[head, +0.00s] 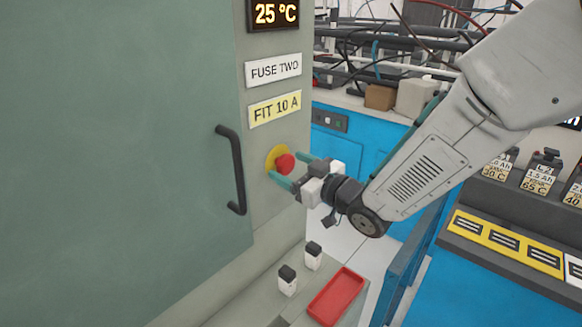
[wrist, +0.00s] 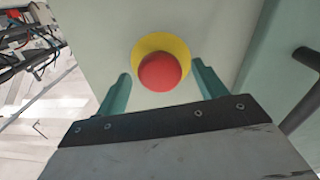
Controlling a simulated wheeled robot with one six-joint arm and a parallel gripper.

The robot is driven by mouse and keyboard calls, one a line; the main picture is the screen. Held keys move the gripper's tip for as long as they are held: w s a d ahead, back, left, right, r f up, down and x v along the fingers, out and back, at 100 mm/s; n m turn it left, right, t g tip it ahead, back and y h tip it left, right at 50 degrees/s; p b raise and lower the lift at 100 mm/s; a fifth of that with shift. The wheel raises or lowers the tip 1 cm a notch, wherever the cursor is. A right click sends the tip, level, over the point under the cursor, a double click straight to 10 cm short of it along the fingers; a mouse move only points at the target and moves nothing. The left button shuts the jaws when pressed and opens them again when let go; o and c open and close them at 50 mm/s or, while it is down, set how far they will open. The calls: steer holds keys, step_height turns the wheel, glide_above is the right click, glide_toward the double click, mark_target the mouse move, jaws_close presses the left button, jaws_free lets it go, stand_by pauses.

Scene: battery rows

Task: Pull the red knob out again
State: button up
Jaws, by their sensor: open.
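The red knob (head: 285,163) sits on a yellow round plate (head: 272,158) on the narrow front panel of the grey-green cabinet, under the "FIT 10 A" label. In the wrist view the red knob (wrist: 160,72) shows in front of its yellow plate (wrist: 160,46). My gripper (head: 290,170) is open in front of the panel, its teal fingertips on either side of the knob. In the wrist view my gripper (wrist: 160,84) has one finger left and one right of the knob, with gaps visible. I cannot tell how deep the knob sits.
A black door handle (head: 233,170) stands out left of the knob; it also shows in the wrist view (wrist: 300,100). Below are two small fuses (head: 288,280) and a red tray (head: 337,296) on a ledge. A blue bench with labelled batteries (head: 540,175) stands at right.

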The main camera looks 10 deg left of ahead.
steer(key=shift+w+a, duration=0.15)
steer(key=shift+a, duration=0.1)
steer(key=c, duration=1.4)
steer(key=shift+v, duration=1.05)
steer(key=o, duration=1.4)
steer(key=v, duration=0.8)
